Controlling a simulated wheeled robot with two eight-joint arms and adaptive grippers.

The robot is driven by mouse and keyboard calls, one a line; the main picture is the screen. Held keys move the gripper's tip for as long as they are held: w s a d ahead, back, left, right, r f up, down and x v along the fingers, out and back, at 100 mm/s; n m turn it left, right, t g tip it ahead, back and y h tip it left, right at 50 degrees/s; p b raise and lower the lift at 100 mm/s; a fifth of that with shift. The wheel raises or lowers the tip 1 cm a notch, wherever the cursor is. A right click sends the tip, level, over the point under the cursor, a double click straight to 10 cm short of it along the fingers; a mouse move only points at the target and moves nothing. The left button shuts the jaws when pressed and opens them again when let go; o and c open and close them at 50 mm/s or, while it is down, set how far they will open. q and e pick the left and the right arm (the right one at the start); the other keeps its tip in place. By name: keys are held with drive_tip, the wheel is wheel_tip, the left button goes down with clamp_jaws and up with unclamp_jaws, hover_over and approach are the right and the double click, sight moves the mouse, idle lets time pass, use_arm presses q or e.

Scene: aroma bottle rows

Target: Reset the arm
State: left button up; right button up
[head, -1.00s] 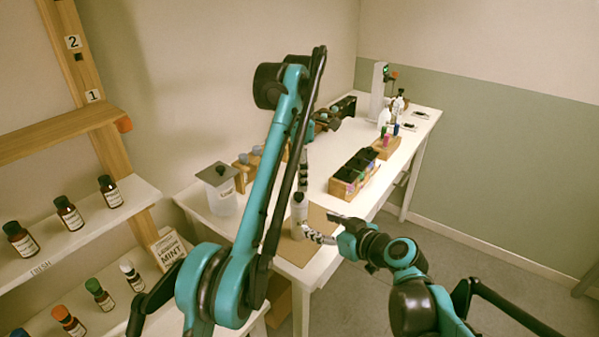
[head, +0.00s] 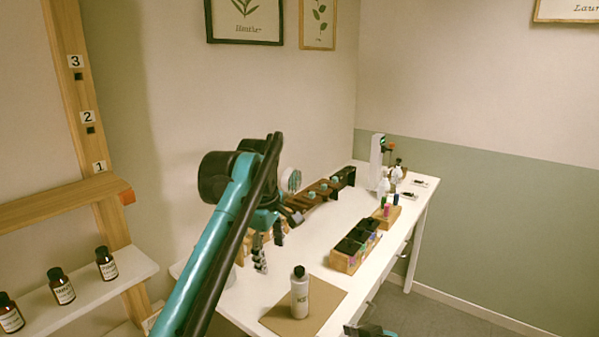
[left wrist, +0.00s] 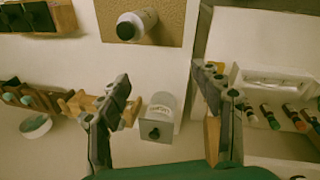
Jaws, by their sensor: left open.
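A white bottle with a black cap (head: 300,296) stands upright on a brown mat (head: 333,301) near the table's front edge. The bottle also shows at the top of the left wrist view (left wrist: 137,24). My left gripper (head: 268,252) is over the table to the left of the bottle and apart from it. In the left wrist view my left gripper (left wrist: 165,88) has its fingers wide apart with nothing held between them. Only a small part of my right arm (head: 370,331) shows at the bottom edge; its jaws cannot be made out.
A wooden rack (head: 322,190) stands at the back. Shelves with brown bottles (head: 62,287) are at left. A grey-lidded container (left wrist: 158,117) shows below my left gripper.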

use_arm(q)
drive_tip(key=s+a+f+m+t, duration=0.1)
drive_tip(key=s+a+f+m, duration=0.2)
drive_tip(key=s+f, duration=0.4)
drive_tip(key=s+a+f+m+t, duration=0.2)
drive_tip(key=s+a+f+m, duration=0.2)
drive_tip(key=s, duration=0.5)
drive_tip(key=s+a+f+m+t, duration=0.2)
drive_tip(key=s+a+f+m, duration=0.2)
drive_tip(key=s+f+m, duration=0.2)
wheel_tip(320, 180, down, 5)
drive_tip(key=shift+s+r+m, duration=0.15)
drive_tip(key=shift+s+m, duration=0.15)
drive_tip(key=shift+s, duration=0.7)
use_arm(e)
drive_tip(key=s+d+f+m+g+h, duration=0.2)
drive_tip(key=s+d+f+m+h, duration=0.3)
drive_tip(key=s+d, duration=0.4)
drive_tip(key=s+f, duration=0.1)
drive_tip(key=s, duration=0.3)
drive_tip(key=shift+d+f+h, duration=0.25)
drive_tip(key=shift+h, duration=0.15)
